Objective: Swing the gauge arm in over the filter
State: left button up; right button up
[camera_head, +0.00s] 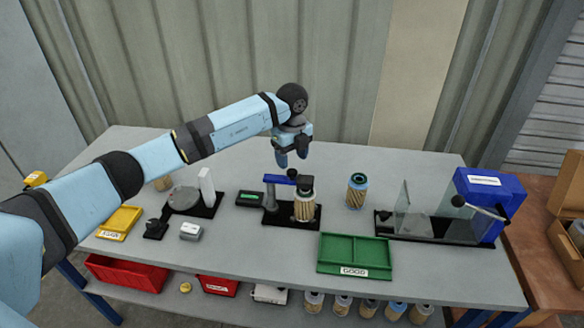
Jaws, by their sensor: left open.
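The gauge stand has a black base (278,221) and a grey post at its left end. Its blue gauge arm (279,179) reaches right from the top of the post. The dark gauge head (306,185) at the end of the arm appears over the tan pleated filter (305,209), which stands upright on the base. I cannot tell whether the head touches the filter. My left gripper (293,157) is open and empty, pointing down above and behind the gauge arm, seemingly apart from it. My right gripper is not in view.
A second filter (356,191) stands right of the gauge. A green tray marked GOOD (355,269) lies in front. A small display box (249,198) and a black stand with a white upright (205,185) are at left.

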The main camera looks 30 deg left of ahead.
aim_at(292, 171)
pick_arm(q)
notch_tip(292, 171, up, 10)
jog(key=b, duration=0.1)
jog(key=shift+f, duration=0.2)
dwell(0.3)
